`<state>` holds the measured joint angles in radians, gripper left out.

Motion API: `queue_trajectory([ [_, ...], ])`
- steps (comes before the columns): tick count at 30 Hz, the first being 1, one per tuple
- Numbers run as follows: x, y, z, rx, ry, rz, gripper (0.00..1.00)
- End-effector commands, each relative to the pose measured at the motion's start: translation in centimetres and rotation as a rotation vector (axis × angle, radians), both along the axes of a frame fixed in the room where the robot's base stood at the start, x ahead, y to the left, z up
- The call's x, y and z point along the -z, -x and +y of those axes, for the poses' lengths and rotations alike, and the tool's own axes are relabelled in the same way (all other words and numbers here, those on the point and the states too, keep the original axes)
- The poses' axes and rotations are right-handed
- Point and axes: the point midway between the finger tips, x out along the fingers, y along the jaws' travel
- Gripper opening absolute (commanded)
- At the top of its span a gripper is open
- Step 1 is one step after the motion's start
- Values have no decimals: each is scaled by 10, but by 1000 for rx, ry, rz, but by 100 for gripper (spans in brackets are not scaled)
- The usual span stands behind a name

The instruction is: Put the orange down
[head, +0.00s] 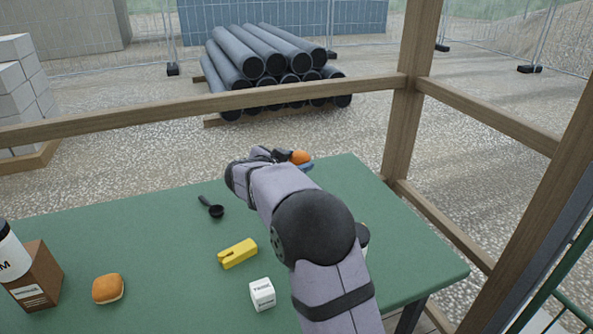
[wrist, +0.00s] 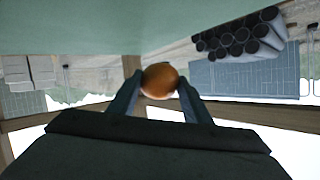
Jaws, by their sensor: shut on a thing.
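The orange (head: 301,157) shows at the far end of my arm in the head view, over the far edge area of the green table (head: 160,245). In the wrist view the orange (wrist: 160,80) sits between the two fingertips of my gripper (wrist: 160,84), with a finger against each side. My gripper is shut on it. In the head view my arm hides most of the gripper, and a small blue-grey part shows just under the orange. I cannot tell how high the orange is above the tabletop.
On the table are a black scoop (head: 211,207), a yellow object (head: 238,253), a white labelled cube (head: 262,294), a bun (head: 108,289), a brown box (head: 38,275) and a bottle (head: 10,250). A dark, partly hidden object (head: 362,234) stands behind my arm. Wooden posts (head: 408,100) and rails border the table.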

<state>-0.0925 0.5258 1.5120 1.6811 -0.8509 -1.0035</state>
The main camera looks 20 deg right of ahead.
Motion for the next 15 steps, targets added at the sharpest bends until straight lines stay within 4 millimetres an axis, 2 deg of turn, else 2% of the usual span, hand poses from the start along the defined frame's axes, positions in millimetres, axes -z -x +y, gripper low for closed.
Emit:
queue_trajectory([
  [1,-12,0,0,-1,0,-3,19],
  [6,-28,0,0,0,0,-2,19],
  [15,-33,0,1,-2,1,0,19],
])
